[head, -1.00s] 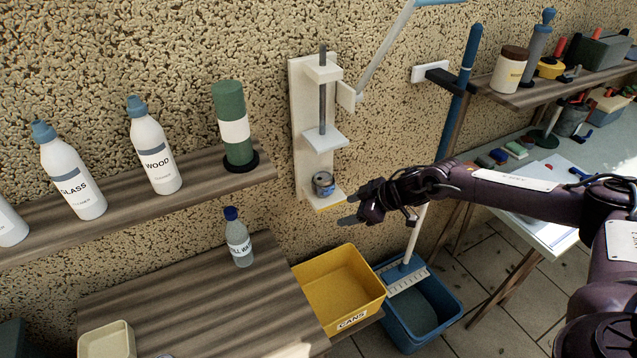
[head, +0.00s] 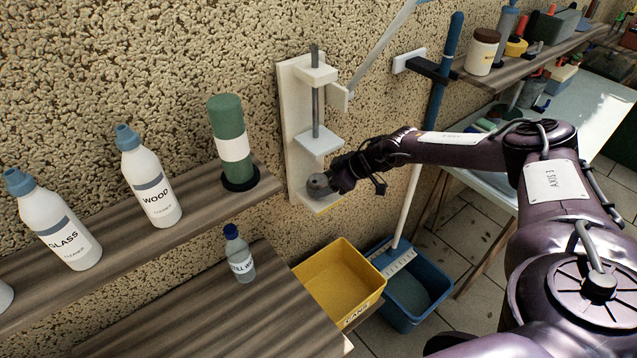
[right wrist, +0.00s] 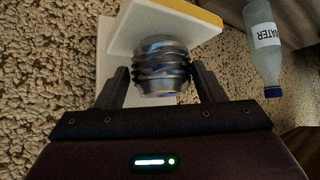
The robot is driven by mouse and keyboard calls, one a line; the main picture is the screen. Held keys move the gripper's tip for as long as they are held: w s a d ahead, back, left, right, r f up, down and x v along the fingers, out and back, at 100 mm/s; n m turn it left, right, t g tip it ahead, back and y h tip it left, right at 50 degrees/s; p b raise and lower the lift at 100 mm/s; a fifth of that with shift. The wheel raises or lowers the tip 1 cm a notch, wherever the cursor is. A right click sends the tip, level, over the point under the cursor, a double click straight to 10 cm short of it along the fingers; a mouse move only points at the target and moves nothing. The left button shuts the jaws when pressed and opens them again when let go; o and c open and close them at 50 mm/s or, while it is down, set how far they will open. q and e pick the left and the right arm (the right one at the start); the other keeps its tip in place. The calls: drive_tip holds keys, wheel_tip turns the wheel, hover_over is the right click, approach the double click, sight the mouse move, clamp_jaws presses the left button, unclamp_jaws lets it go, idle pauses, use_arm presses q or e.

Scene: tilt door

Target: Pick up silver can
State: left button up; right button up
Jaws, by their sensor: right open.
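The silver can (head: 318,186) stands on the bottom ledge of the white wall-mounted can crusher (head: 301,150). It also shows in the right wrist view (right wrist: 161,67), ribbed and shiny, between my two fingers. My right gripper (head: 328,183) reaches the ledge from the right and partly hides the can in the head view. In the right wrist view my right gripper (right wrist: 160,88) is open, with one finger on each side of the can. A small gap seems to show at each side; contact is hard to tell. My left gripper is not in view.
A yellow bin (head: 351,310) labelled CANS sits below the crusher, beside a blue mop bucket (head: 420,302). A water bottle (head: 239,256) stands on the lower wooden surface. White bottles and a green cylinder (head: 231,135) stand on the left shelf.

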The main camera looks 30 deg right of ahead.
sight(317, 185)
drive_tip(key=x, duration=0.2)
drive_tip(key=shift+w+a, duration=0.25)
drive_tip(key=shift+a, duration=0.1)
drive_tip(key=shift+w+a+f, duration=0.1)
drive_tip(key=shift+w+f, duration=0.1)
drive_tip(key=shift+f, duration=0.1)
drive_tip(key=c, duration=0.8)
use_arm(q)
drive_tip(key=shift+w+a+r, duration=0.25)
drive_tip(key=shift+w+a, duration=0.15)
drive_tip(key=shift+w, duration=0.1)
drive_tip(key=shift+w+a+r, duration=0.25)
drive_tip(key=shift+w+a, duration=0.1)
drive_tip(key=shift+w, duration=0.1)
use_arm(e)
drive_tip(key=shift+s, duration=0.1)
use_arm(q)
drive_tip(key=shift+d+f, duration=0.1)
use_arm(e)
drive_tip(key=shift+r, duration=0.15)
